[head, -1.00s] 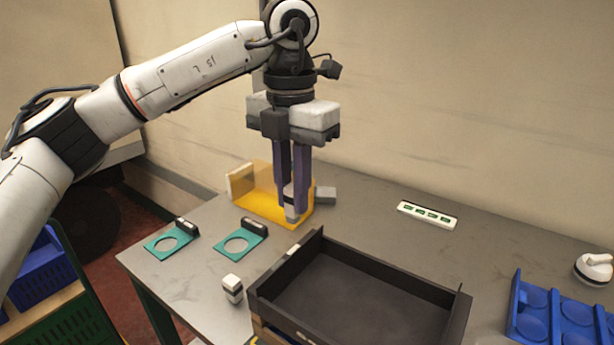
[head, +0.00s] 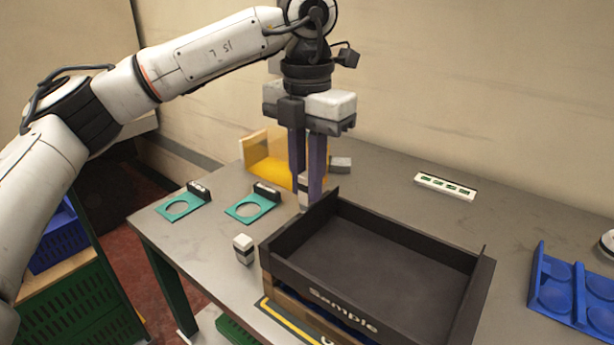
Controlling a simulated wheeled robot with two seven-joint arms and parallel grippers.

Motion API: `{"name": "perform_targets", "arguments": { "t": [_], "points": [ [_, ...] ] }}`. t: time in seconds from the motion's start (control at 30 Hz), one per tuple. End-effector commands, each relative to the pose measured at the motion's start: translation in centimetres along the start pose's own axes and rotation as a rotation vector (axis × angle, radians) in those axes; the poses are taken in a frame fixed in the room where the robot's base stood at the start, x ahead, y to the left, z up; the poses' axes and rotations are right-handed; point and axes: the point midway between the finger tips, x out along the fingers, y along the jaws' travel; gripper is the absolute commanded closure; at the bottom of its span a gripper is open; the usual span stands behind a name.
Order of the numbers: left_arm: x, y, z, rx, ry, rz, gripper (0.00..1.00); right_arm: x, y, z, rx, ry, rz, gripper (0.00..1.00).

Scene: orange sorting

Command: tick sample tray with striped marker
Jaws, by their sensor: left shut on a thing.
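My left gripper (head: 306,190) points down behind the tray's back left corner. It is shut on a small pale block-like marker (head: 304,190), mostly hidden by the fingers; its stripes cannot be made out. A small white block with a dark band (head: 243,249) stands left of the tray. My right gripper is not in view.
A yellow open holder (head: 268,167) stands behind the gripper, with a grey block (head: 341,164) beside it. Two teal ring plates (head: 183,206) (head: 250,207) lie left. A white strip (head: 445,186) and a blue compartment tray (head: 560,290) are to the right.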

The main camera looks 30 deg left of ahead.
Motion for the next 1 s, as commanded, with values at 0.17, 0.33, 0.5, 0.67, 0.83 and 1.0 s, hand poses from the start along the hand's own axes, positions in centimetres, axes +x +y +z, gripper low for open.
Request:
{"name": "perform_targets", "arguments": {
  "t": [0.17,0.33,0.5,0.67,0.83,1.0],
  "points": [
    [-0.07,0.01,0.00,0.000,-0.001,0.000,1.00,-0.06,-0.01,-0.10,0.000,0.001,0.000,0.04],
    [-0.07,0.01,0.01,0.000,-0.001,0.000,1.00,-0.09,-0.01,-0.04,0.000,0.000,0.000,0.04],
    [-0.06,0.01,0.01,0.000,0.000,0.000,1.00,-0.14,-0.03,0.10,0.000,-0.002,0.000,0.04],
    [0.01,0.01,0.01,0.000,0.000,0.000,1.00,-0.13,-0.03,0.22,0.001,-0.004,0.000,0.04],
    [0.21,0.01,0.01,0.000,0.000,0.000,1.00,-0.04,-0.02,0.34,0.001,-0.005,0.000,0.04],
    [0.42,0.01,0.01,0.000,0.000,0.000,1.00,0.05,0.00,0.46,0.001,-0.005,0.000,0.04]
  ]
}}
